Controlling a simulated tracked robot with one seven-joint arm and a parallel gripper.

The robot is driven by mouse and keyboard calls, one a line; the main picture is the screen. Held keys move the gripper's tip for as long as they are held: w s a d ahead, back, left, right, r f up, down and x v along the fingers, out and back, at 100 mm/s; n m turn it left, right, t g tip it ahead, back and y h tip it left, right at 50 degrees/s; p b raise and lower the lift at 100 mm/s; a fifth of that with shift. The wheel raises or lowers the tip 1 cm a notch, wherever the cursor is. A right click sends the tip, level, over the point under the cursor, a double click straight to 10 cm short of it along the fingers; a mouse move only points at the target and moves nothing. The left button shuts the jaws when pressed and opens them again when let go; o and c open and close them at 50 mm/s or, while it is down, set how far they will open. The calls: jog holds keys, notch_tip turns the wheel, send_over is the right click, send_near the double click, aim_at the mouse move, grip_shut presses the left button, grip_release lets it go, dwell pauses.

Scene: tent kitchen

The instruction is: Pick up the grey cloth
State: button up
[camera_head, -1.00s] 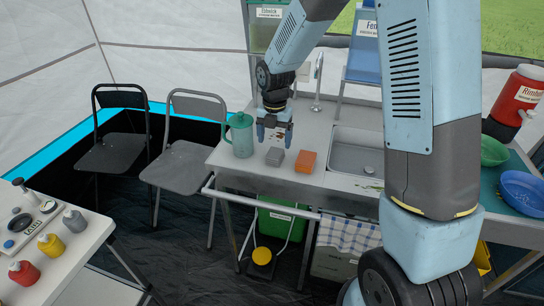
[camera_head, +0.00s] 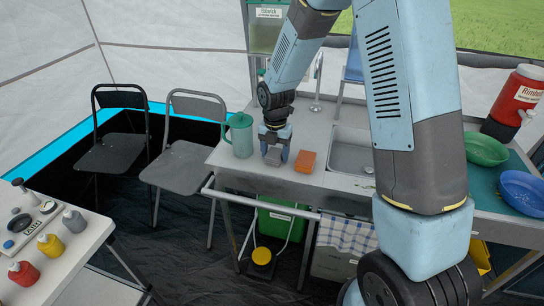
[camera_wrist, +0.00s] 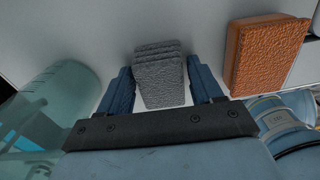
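The grey cloth (camera_wrist: 160,75) is a small folded, rough-textured stack on the pale counter. In the wrist view it sits between the two blue fingers of my gripper (camera_wrist: 162,85), one on each side, with narrow gaps at their tips. In the head view my gripper (camera_head: 275,158) points straight down at counter level and hides most or all of the cloth. The fingers look open around it, not clearly pressed on it.
An orange sponge (camera_head: 305,161) lies close to the right of the gripper, and a teal pitcher (camera_head: 240,138) stands close to the left. The sink (camera_head: 350,155) is further right, with a tap (camera_head: 317,85) behind. The counter's front edge is near.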

jog(key=c, duration=0.7)
jog(key=shift+o, duration=0.2)
jog(key=shift+r, duration=0.1)
notch_tip(320, 180, up, 28)
